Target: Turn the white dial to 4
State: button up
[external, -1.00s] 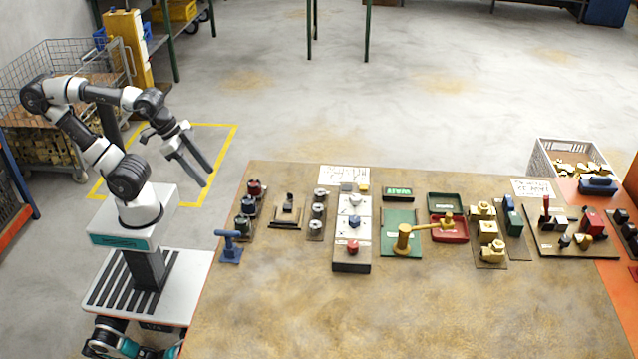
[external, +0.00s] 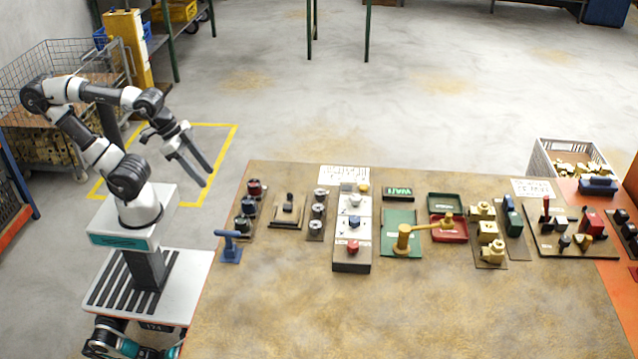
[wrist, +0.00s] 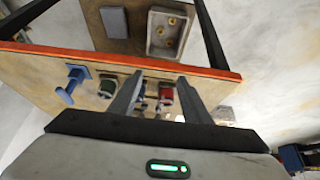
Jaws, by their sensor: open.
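A white dial (external: 355,200) sits on the white-topped panel (external: 365,225) in the left-middle of the table, in a column with a yellow, a blue and a red knob. Its pointer and markings are too small to read. My gripper (external: 207,177) is open and empty, left of the table and well away from the dial. In the wrist view my gripper (wrist: 158,88) has both fingers apart with nothing held. I cannot make out the white dial in the wrist view.
A blue T-handle (external: 230,246) stands at the table's left edge, near a column of dark-based knobs (external: 249,205). Silver dials (external: 319,210) stand just left of the panel. A green board with a brass lever (external: 404,238) is to its right. The front of the table is clear.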

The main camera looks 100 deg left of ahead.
jog(key=w+d+r+m+h+p, duration=0.1)
jog(key=w+d+r+h+p, duration=0.2)
jog(key=w, duration=0.8)
jog(key=w+d+r+p, duration=0.1)
jog(key=w+d+r, duration=0.3)
jog(key=w, duration=0.6)
jog(key=w+a+f+n+g+y+p, duration=0.1)
jog(key=w+a+f+n+p, duration=0.2)
jog(key=w, duration=0.4)
jog(key=n+y+p, duration=0.5)
jog(key=n+y, duration=0.3)
jog(key=y, duration=0.2)
send_near(354, 198)
jog(key=s, duration=0.4)
jog(key=d+n+t+y, duration=0.2)
jog(key=d+y, duration=0.2)
jog(key=d, duration=0.5)
jog(key=x, duration=1.7)
jog(key=shift+s+a, duration=0.2)
jog(key=shift+f+h, duration=0.1)
jog(key=shift+h, duration=0.2)
jog(key=c, duration=1)
